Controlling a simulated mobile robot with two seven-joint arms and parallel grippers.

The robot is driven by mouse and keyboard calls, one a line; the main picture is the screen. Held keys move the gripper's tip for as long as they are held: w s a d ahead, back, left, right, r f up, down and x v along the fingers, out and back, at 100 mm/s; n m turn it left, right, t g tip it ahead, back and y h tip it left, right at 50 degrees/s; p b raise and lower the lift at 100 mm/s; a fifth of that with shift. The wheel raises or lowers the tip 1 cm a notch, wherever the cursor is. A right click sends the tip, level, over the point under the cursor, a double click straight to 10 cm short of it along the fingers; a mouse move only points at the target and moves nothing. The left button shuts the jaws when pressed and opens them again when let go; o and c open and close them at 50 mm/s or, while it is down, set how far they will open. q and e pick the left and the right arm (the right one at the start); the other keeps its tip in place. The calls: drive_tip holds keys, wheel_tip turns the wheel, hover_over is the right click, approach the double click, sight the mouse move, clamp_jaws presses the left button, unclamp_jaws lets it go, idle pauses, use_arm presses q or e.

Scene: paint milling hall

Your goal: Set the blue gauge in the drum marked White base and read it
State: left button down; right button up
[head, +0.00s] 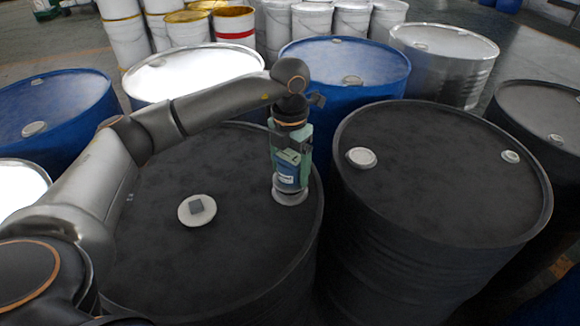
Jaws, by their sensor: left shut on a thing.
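My left gripper (291,150) points straight down over the near black drum (175,270), close to its right rim. It is shut on the blue gauge (287,174), a small upright body with a blue front and pale green parts around it. The gauge's lower end is at a pale round fitting (291,198) on the drum lid; I cannot tell how far it goes in. Its reading is too small to make out. No "White base" marking is legible on any drum. My right gripper is not in view.
Another black drum (440,180) stands close at right, with two pale caps. Blue drums (345,60) and white or silver drums stand behind, with several pails (220,28) farther back.

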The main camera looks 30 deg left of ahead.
use_arm(q)
drive_tip(key=shift+f+b, duration=0.6)
drive_tip(key=shift+f, duration=0.3)
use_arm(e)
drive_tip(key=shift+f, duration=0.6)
use_arm(q)
unclamp_jaws()
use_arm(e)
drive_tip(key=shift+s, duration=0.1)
use_arm(q)
wheel_tip(320, 180, up, 2)
drive_tip(key=shift+r, duration=0.25)
wheel_tip(320, 180, up, 9)
drive_tip(key=shift+f, duration=0.15)
drive_tip(key=shift+r, duration=0.65)
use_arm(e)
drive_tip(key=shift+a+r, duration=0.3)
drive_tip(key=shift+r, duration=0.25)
